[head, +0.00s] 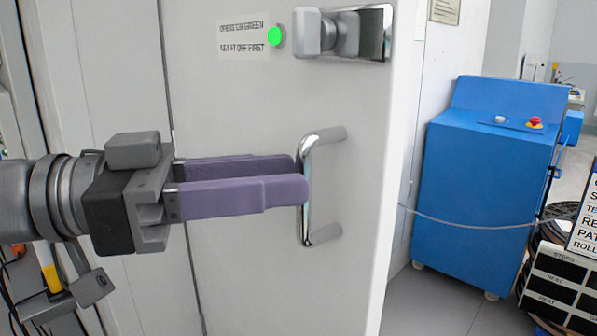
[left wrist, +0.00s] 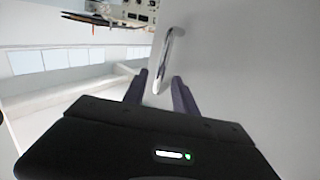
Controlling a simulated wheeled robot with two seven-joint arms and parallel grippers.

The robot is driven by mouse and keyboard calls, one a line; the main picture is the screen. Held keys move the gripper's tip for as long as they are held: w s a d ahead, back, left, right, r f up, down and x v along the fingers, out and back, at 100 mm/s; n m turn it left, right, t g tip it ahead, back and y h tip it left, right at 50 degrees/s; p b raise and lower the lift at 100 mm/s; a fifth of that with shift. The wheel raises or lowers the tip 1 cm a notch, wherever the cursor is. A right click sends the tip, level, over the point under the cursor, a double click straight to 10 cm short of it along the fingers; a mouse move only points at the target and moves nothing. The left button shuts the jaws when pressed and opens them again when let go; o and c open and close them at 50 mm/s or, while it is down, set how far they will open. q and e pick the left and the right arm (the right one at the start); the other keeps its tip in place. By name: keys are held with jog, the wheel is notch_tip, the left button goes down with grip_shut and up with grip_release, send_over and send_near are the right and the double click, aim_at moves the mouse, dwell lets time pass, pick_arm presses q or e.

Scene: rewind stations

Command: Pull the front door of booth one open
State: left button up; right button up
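The booth's front door (head: 255,270) is a pale grey panel with a vertical chrome bar handle (head: 307,215). I cannot tell whether the door stands slightly ajar. My left gripper (head: 302,176) has two purple fingers reaching to the handle, one on the near side of the bar and one on the far side. In the left wrist view the handle (left wrist: 172,45) runs down between the fingertips (left wrist: 160,76), with gaps showing beside it. The gripper looks open around the bar. My right gripper is not in view.
A green round light (head: 274,36) sits beside a printed label (head: 243,38) above the handle. A grey knob latch (head: 340,33) is at the door's upper right. A blue cabinet (head: 480,200) with a red button stands right of the door. A black sign board (head: 562,285) stands at lower right.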

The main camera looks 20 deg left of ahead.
pick_arm(q)
jog(key=v, duration=0.4)
jog(key=shift+s+a, duration=0.15)
jog(key=shift+a, duration=0.1)
